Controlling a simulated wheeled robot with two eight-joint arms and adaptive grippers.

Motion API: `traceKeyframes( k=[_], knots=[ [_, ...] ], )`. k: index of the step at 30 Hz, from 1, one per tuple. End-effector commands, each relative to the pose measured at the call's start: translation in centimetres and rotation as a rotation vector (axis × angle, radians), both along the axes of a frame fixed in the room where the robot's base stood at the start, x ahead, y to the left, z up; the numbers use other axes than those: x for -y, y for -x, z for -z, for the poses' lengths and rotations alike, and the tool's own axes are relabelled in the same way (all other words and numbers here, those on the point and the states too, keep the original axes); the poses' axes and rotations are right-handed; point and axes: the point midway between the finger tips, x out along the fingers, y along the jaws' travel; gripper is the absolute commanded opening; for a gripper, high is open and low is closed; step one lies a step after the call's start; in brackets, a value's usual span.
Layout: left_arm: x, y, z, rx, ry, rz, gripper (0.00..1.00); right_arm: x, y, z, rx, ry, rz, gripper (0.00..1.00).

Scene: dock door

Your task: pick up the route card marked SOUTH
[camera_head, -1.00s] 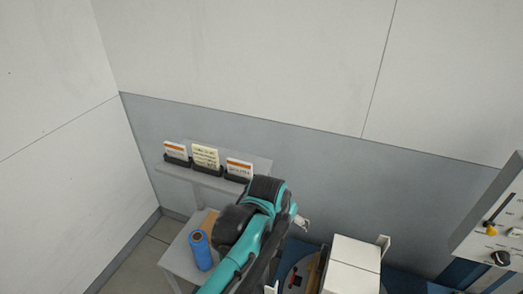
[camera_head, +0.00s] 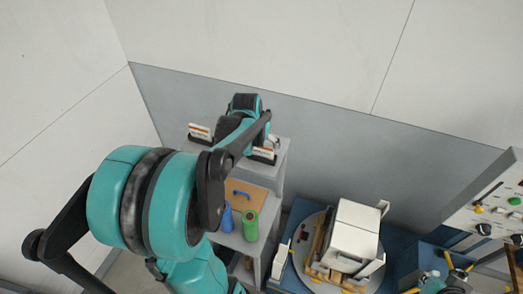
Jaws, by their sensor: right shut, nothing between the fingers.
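The route cards stand in dark holders on a grey shelf (camera_head: 279,163) against the wall. The left card (camera_head: 200,131), white with an orange band, is clear of the arm. The right card (camera_head: 263,152) is partly covered, and the middle one is hidden behind my teal left arm. The lettering is too small to read, so I cannot tell which card is SOUTH. My left arm reaches over the shelf; its gripper is hidden. My right gripper (camera_head: 456,270) is low at the bottom right, far from the cards, shut and empty.
Below the shelf, a grey stand holds a brown board (camera_head: 246,196) with a blue handle, a blue cylinder (camera_head: 226,217) and a green cylinder (camera_head: 251,225). A white box (camera_head: 355,229) sits on a round turntable (camera_head: 299,236). A control panel (camera_head: 490,205) is at right.

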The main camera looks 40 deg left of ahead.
Motion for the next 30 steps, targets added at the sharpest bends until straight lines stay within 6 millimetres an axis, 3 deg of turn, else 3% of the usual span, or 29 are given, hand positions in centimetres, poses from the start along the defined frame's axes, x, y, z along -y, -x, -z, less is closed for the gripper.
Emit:
traceKeyframes(
  k=[6, 13, 14, 18, 30],
  knots=[
    [-0.3, -0.9, 2.2, 0.0, 0.0, 0.0, 0.86, 0.0, 0.0, -0.2, 0.0, 0.0, 0.0, 0.0],
    [-0.3, -1.0, 2.4, 0.0, 0.0, 0.0, 0.86, 0.0, 0.0, -0.2, 0.0, 0.0, 0.0, 0.0],
    [-0.3, -1.0, 2.4, 0.0, 0.0, 0.0, 0.84, 0.0, 0.0, -0.2, 0.0, 0.0, 0.0, 0.0],
    [-0.3, -1.0, 2.4, 0.0, 0.0, 0.0, 0.51, 0.0, 0.0, -0.2, 0.0, 0.0, 0.0, 0.0],
    [-0.3, -1.0, 2.1, 0.0, 0.0, 0.0, 0.51, 0.0, 0.0, -0.2, 0.0, 0.0, 0.0, 0.0]
  ],
)
